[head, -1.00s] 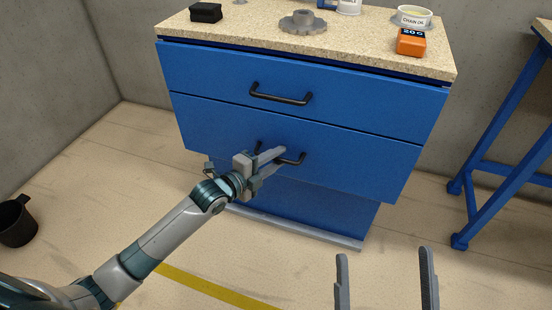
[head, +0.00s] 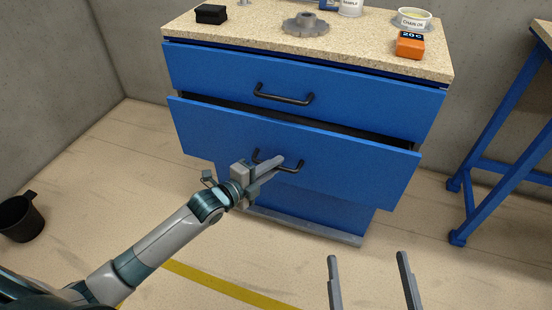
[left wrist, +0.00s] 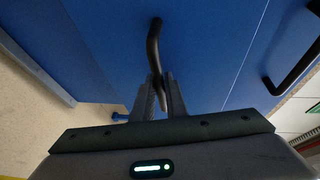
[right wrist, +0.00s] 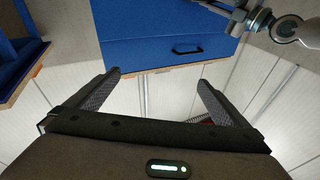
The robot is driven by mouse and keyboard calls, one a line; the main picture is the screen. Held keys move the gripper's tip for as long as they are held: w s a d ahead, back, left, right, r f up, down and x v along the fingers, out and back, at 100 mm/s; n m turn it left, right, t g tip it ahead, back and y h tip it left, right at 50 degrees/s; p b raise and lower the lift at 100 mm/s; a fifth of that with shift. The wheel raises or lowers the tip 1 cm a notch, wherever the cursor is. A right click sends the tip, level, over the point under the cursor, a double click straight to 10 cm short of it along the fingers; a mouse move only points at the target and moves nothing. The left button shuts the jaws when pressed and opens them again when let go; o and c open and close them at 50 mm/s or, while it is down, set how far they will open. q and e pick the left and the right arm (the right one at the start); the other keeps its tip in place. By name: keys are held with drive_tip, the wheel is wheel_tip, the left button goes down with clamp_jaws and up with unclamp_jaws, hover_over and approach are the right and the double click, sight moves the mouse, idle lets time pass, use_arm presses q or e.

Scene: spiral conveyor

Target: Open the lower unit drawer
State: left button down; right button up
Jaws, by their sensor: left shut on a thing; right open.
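The blue drawer unit stands against the wall. Its lower drawer (head: 330,165) is partly pulled out, with a dark gap along its top edge. My left gripper (head: 278,164) is shut on the black lower drawer handle (head: 292,169). In the left wrist view, the fingers (left wrist: 160,95) close around that handle (left wrist: 154,45). The upper drawer (head: 350,100) is shut and has its own black handle (head: 284,97). My right gripper (head: 370,280) is open and empty at the bottom of the head view, apart from the unit. Its fingers (right wrist: 157,90) also show spread in the right wrist view.
On the speckled top stand a black block (head: 211,14), a gear-like part (head: 306,24), an orange box (head: 410,45) and a labelled dish (head: 412,18). A blue-legged table (head: 495,150) stands at right, a black bin (head: 20,217) at left. The floor in front is clear.

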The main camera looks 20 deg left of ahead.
wheel_tip(320, 180, down, 10)
drive_tip(key=d+r+g+h+p, duration=0.1)
drive_tip(key=d+g+h+p, duration=0.15)
drive_tip(key=g, duration=0.35)
use_arm(q)
drive_tip(key=s+p, duration=0.6)
drive_tip(key=s, duration=1.2)
drive_tip(key=shift+s+a, duration=0.15)
drive_tip(key=shift+a, duration=0.15)
use_arm(e)
drive_tip(key=s+d+f+g+h, duration=0.3)
drive_tip(key=s+d+f+g, duration=0.4)
drive_tip(key=s+f, duration=0.1)
drive_tip(key=shift+s+d+f+m+g, duration=0.2)
drive_tip(key=shift+f+m+g, duration=0.1)
drive_tip(key=shift+g, duration=0.1)
use_arm(q)
drive_tip(key=shift+f, duration=0.1)
drive_tip(key=c, duration=1.8)
unclamp_jaws()
use_arm(e)
drive_tip(key=shift+a, duration=0.1)
use_arm(q)
drive_tip(key=shift+o, duration=0.2)
